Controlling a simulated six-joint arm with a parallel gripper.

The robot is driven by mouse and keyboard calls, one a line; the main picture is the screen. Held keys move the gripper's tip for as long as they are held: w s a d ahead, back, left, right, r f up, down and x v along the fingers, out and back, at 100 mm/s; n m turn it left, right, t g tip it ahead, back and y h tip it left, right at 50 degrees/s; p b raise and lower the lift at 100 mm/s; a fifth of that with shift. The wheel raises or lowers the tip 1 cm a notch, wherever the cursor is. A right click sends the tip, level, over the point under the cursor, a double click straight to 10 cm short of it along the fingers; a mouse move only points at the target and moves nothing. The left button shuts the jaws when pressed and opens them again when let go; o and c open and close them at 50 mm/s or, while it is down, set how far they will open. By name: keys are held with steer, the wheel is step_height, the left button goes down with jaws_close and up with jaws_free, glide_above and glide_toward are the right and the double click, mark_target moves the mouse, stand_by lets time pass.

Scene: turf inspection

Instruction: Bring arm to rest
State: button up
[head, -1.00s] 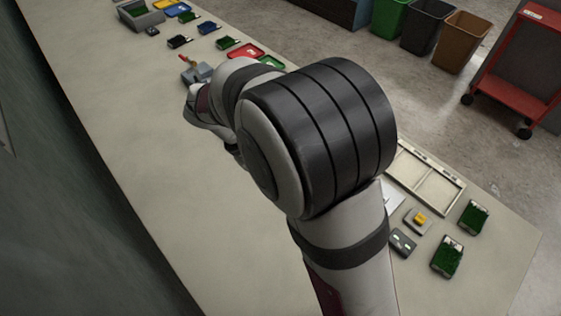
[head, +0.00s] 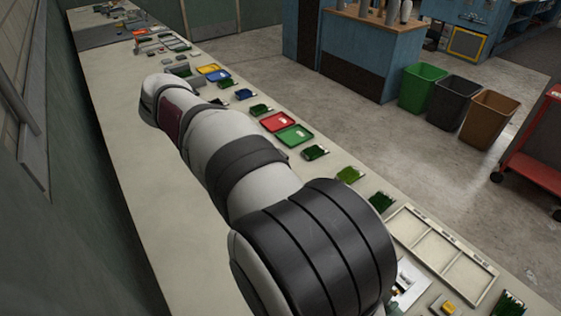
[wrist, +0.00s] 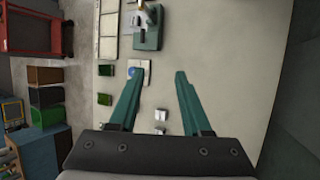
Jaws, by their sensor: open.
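My gripper (wrist: 157,76) is in the wrist view, its two green fingers spread apart with nothing between them. It hangs above the pale bench (wrist: 225,60), and how high I cannot tell. In the head view my arm stretches over the bench (head: 120,135) toward the far left. The arm hides part of the bench, and the gripper itself does not show there.
Along the bench's right side lie a red tray (head: 272,124), a green tray (head: 300,140), several turf samples (head: 348,175) and a white divided frame (head: 440,243). A wall (head: 85,250) runs along the left. Bins (head: 424,88) stand on the floor.

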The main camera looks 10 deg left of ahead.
steer(key=s+d+m+g+y, duration=0.1)
steer(key=s+d+m, duration=0.15)
steer(key=d, duration=0.25)
steer(key=s+d+m+g+y, duration=0.1)
steer(key=s+d+m+y, duration=0.15)
steer(key=d, duration=0.25)
steer(key=s+d+f+m+y, duration=0.2)
steer(key=s+f+m, duration=0.1)
steer(key=s, duration=0.4)
steer(key=s+d+f+m+t+y, duration=0.1)
steer(key=s+d+f+m+y, duration=0.1)
steer(key=s, duration=0.5)
step_height(320, 180, down, 2)
steer(key=m+y, duration=0.1)
steer(key=m, duration=0.2)
steer(key=shift+f+m+t, duration=0.2)
steer(key=shift+m+t, duration=0.1)
steer(key=shift+s+d, duration=0.1)
